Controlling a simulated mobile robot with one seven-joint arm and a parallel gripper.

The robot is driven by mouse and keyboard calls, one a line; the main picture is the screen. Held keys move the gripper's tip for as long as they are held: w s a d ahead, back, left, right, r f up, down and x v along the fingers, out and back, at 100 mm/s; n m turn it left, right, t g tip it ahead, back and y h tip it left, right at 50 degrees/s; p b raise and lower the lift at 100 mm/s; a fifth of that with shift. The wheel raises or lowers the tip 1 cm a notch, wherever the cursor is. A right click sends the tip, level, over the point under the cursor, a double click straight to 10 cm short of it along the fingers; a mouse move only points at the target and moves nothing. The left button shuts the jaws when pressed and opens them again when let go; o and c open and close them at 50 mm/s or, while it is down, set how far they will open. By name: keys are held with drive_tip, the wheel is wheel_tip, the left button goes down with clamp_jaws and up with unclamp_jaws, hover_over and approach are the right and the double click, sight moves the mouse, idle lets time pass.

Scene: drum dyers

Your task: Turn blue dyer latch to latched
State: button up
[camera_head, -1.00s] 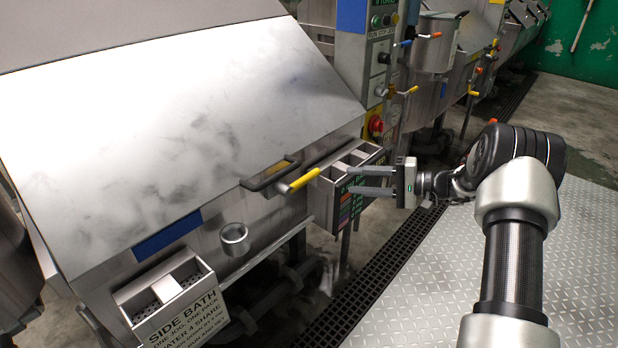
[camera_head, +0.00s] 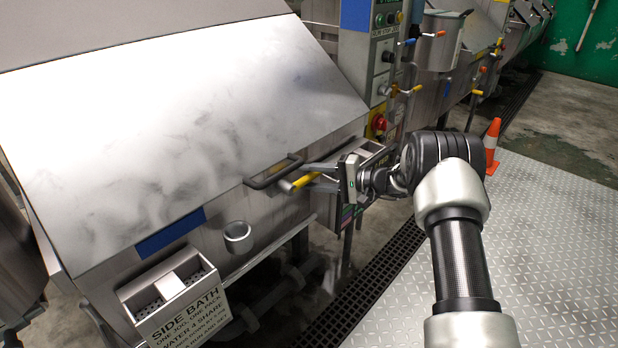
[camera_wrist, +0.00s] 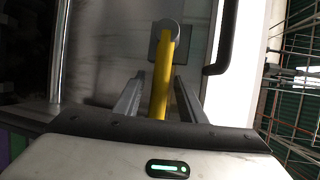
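The dyer (camera_head: 190,130) with a blue label strip (camera_head: 170,232) fills the left of the head view. Its latch, a yellow-gripped lever (camera_head: 298,182), sticks out at the lower right of the slanted lid, just below a dark handle. My gripper (camera_head: 308,177) is at the lever from the right, its fingers reaching toward it. In the wrist view the yellow lever (camera_wrist: 162,80) runs between my open fingers (camera_wrist: 158,95) to a round pivot on a square plate. A gap shows beside the lever, so the fingers are not closed on it.
The dark lid handle (camera_head: 268,175) is close to my fingers. A side bath box (camera_head: 185,300) and a round metal cup (camera_head: 237,237) are on the dyer's front. A control column (camera_head: 370,60) stands behind my gripper. An orange cone (camera_head: 491,140) stands on the right.

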sight(307, 175)
clamp_jaws()
drive_tip(key=shift+r+b, duration=0.1)
drive_tip(key=shift+b, duration=0.45)
drive_tip(key=r+n+h+b, duration=0.1)
drive_tip(key=n+b, duration=0.1)
drive_tip(key=b, duration=0.1)
drive_tip(key=shift+s+r+t+b, duration=0.15)
drive_tip(key=shift+r+t+b, duration=0.05)
drive_tip(key=shift+t+b, duration=0.1)
drive_tip(key=n+b, duration=0.1)
drive_tip(key=b, duration=0.1)
drive_tip(key=r+h+b, duration=0.1)
drive_tip(key=shift+s+a+r+n+t+b, duration=0.2)
drive_tip(key=shift+n+t+b, duration=0.1)
drive_tip(key=shift+n+b, duration=0.1)
drive_tip(key=shift+s+a+r+h+b, duration=0.1)
drive_tip(key=shift+r+h+b, duration=0.2)
drive_tip(key=shift+b, duration=0.1)
drive_tip(key=shift+r, duration=0.1)
